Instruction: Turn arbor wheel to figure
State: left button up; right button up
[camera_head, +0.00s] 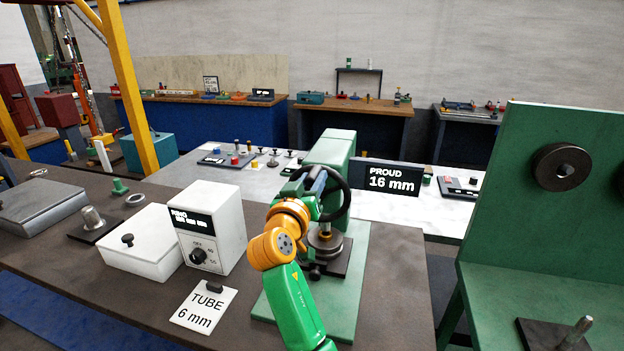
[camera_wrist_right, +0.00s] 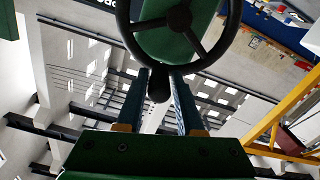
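The arbor wheel is a black spoked handwheel (camera_head: 346,198) on the side of a green press (camera_head: 331,151). In the right wrist view the wheel (camera_wrist_right: 202,64) fills the top, with a dark handle knob (camera_wrist_right: 158,86) at its lower rim. My right gripper (camera_head: 316,184) is at the wheel in the head view. In the wrist view its two fingers (camera_wrist_right: 160,92) lie on either side of the knob and appear to touch it. A black display (camera_head: 390,179) behind the press reads "PROUD 16 mm". My left gripper is not in view.
A white box with a dial (camera_head: 211,228), a card reading "TUBE 6 mm" (camera_head: 204,306) and a white lidded case (camera_head: 140,243) stand left of the press. A tall green panel (camera_head: 545,215) stands at the right. The bench top right of the press is bare.

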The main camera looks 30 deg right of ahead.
grip_shut()
jog(key=shift+r, duration=0.1)
dwell(1.0)
